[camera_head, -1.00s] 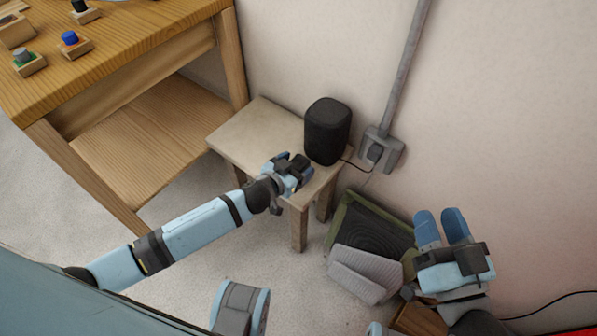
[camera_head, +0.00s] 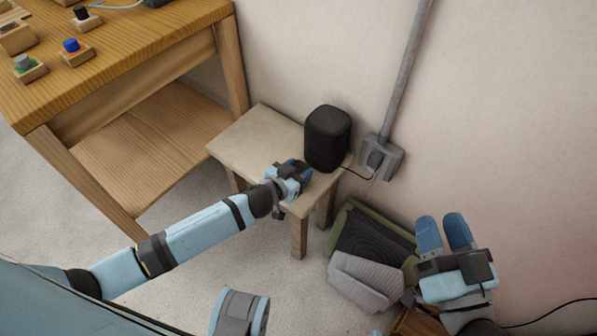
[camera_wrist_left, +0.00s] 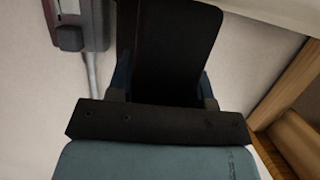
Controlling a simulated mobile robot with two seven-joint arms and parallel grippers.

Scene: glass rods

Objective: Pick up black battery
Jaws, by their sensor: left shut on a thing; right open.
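The black battery (camera_head: 327,138) is a dark upright block with rounded edges. It stands at the right end of the small pale table (camera_head: 262,123). My left gripper (camera_head: 304,172) is at its lower left side. In the left wrist view the black battery (camera_wrist_left: 178,45) fills the space between the two blue fingers, and the gripper is shut on it. The far fingertips are partly hidden by it. My right gripper (camera_head: 445,232) is open and empty at the lower right, well apart from the battery.
A black cord runs from the battery to the wall socket (camera_head: 378,157). Below are a dark green-edged bin (camera_head: 370,240) and a grey ribbed object (camera_head: 362,282). A larger wooden table (camera_head: 130,50) with small blocks stands at the upper left. Carpet is clear below the small table.

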